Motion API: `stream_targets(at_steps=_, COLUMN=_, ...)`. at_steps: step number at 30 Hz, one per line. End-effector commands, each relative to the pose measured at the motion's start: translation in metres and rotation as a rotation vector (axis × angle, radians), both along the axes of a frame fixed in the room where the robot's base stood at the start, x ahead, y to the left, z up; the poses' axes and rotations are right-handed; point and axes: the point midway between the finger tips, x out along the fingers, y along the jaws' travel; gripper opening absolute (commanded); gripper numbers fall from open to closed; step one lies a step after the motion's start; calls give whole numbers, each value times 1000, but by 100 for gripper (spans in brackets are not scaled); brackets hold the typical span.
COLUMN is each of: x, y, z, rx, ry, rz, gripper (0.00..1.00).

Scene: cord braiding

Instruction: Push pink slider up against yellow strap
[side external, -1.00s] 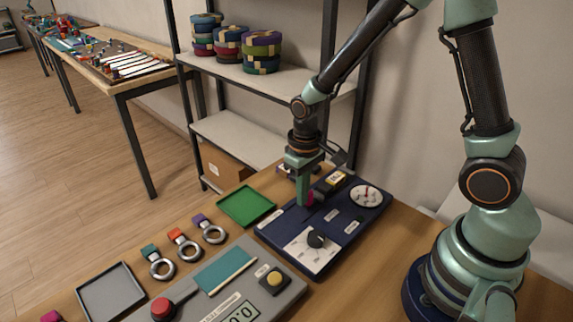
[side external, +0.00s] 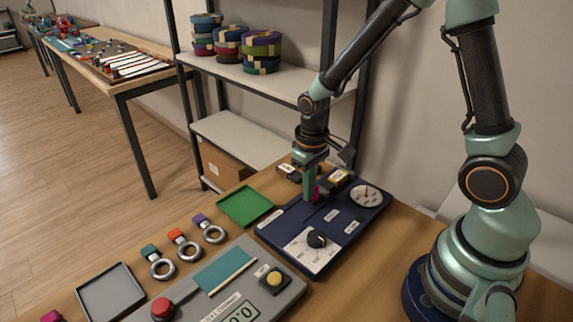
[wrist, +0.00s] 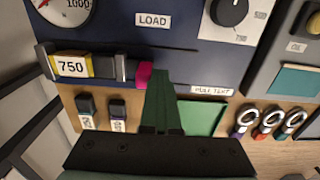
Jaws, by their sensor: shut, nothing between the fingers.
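The blue panel (side external: 342,232) also carries a round dial (side external: 366,195) and a black knob (side external: 316,239). A green tray (side external: 246,205) lies left of it. A grey console (side external: 235,255) and several ringed tags stand nearer the camera. Shelving rises behind.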

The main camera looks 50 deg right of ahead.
Motion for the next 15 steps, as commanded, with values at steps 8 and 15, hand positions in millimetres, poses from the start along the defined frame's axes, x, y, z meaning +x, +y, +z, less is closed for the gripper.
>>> stream_targets(at_steps=8, x=0, y=6, z=0, rx=0, ry=1, rz=1, gripper=0)
stream_targets(at_steps=15, x=0, y=12, z=0, rx=0, ry=0, rz=0, gripper=0)
